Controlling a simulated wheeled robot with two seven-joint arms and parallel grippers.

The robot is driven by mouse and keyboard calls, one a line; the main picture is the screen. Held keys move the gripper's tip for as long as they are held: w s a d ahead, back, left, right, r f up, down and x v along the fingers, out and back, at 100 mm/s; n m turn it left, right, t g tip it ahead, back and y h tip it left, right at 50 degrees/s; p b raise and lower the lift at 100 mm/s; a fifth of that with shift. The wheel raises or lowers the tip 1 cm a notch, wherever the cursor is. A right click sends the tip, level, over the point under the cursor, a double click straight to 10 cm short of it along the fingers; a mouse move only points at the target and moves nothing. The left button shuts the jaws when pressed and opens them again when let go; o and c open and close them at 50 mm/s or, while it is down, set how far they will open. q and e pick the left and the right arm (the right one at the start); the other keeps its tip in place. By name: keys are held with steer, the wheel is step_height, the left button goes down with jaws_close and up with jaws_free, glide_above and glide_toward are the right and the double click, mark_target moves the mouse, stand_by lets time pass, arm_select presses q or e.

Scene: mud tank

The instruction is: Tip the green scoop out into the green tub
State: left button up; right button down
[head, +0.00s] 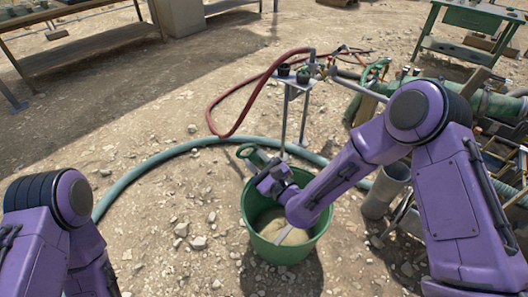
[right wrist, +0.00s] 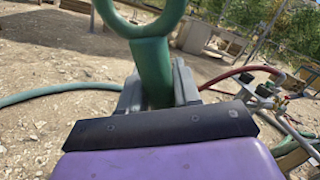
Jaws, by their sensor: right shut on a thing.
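The green tub (head: 247,222) stands on the stony ground at bottom centre in the head view, with a tan material inside. My right gripper (head: 266,176) is over the tub's far left rim, shut on the green scoop (head: 249,153). The scoop's ring-shaped end sticks up and left beyond the fingers. In the right wrist view, the scoop's green shaft (right wrist: 153,72) stands between the fingers, with the ring above. I cannot see the scoop's bowl clearly or whether it holds anything. A pale strip shows inside the tub below my wrist. My left gripper is out of view.
A green-grey hose (head: 130,183) curves over the ground behind the tub. A small metal stand (head: 285,110) with dark cups and a red hose (head: 228,118) is beyond it. A grey pipe (head: 383,190) and clutter stand right. The ground at left is open.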

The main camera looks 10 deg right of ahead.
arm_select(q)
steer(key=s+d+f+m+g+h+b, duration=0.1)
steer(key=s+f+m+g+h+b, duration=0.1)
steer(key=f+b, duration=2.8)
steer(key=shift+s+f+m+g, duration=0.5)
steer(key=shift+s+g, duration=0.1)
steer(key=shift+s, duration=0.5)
arm_select(e)
steer(key=s+a+f+n+y, duration=0.1)
steer(key=s+a+f+n, duration=0.2)
steer(key=f, duration=0.6)
steer(key=s+a+f+n+y, duration=0.1)
steer(key=s+a+f+n, duration=0.2)
steer(key=f, duration=0.6)
steer(key=s+a+f+n+y, duration=0.1)
steer(key=s+a+f+n, duration=0.3)
steer(key=f, duration=0.5)
steer(key=a+n, duration=0.2)
steer(key=shift+a+n+g, duration=0.3)
steer(key=shift+a+n, duration=0.05)
steer(key=shift+n, duration=0.05)
